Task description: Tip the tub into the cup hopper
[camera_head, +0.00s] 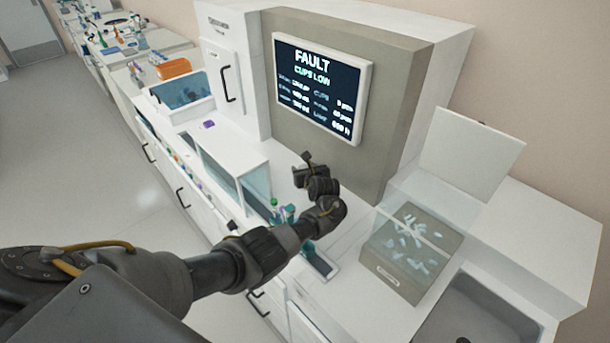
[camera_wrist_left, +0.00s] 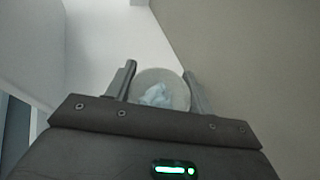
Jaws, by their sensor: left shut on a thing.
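My left gripper (camera_head: 305,167) reaches over the counter in front of the grey panel, left of the cup hopper. In the left wrist view its fingers (camera_wrist_left: 162,88) are shut on a round, translucent tub (camera_wrist_left: 148,78) with pale blue pieces inside. I cannot make out the tub in the head view. The cup hopper (camera_head: 385,275) is a beige box under a clear cover, with several pale pieces inside. A white lid panel (camera_head: 468,153) stands raised behind it. My right gripper is not in view.
The screen (camera_head: 318,88) reads FAULT, CUPS LOW. A grey sink-like basin (camera_head: 475,315) lies right of the hopper. A glass-fronted white case (camera_head: 228,165) and small coloured items (camera_head: 278,212) stand on the counter left of and below the gripper.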

